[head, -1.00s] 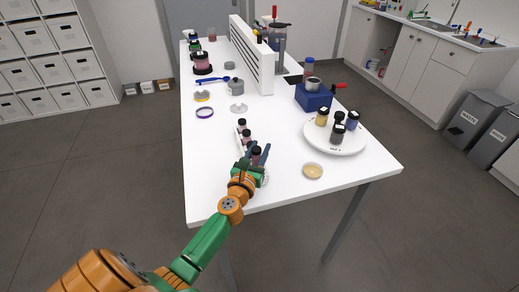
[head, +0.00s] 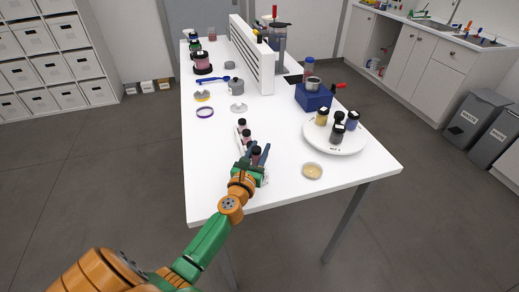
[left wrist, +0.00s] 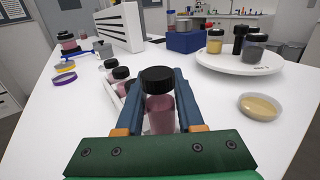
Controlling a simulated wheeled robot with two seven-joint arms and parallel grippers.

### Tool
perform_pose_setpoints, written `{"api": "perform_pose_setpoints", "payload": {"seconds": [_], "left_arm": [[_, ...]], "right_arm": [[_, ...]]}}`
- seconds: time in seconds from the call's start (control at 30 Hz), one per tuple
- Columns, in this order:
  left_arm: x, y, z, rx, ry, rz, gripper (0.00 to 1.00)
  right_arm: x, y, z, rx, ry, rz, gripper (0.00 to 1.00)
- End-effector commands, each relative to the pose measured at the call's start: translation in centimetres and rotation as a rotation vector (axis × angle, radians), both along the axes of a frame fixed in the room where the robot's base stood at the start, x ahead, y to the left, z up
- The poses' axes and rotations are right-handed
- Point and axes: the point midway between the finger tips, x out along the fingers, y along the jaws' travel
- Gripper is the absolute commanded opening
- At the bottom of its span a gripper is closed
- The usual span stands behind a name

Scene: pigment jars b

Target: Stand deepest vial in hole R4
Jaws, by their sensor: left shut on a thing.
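My left gripper (head: 258,154) is shut on a vial (left wrist: 160,112) with a black cap and dull pink contents. The vial stands upright between the blue fingers near the table's front edge; its lower end is hidden by the gripper. Just beyond it is a narrow white rack (head: 240,143), mostly hidden in the left wrist view. More black-capped pink vials, one at the far end (head: 241,123) and one nearer (head: 246,134), stand at the rack. They also show left of the held vial in the left wrist view (left wrist: 120,73). The hole labels are not readable. My right gripper is not in view.
A round white turntable (head: 335,147) with several dark-capped jars stands to the right. A shallow dish of tan powder (head: 312,171) lies in front of it. A blue block (head: 314,98), a purple ring (head: 205,113) and a white divider (head: 252,60) stand farther back. The front left table is clear.

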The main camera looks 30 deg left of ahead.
Motion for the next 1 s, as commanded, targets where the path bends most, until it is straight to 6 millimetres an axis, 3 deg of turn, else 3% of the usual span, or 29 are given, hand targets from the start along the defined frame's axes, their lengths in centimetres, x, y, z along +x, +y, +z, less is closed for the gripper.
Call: {"api": "perform_pose_setpoints", "payload": {"seconds": [1.0], "left_arm": [[-0.10,0.03,-0.66,-0.005,0.009,0.002,0.00]], "right_arm": [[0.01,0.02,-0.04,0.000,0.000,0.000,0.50]]}}
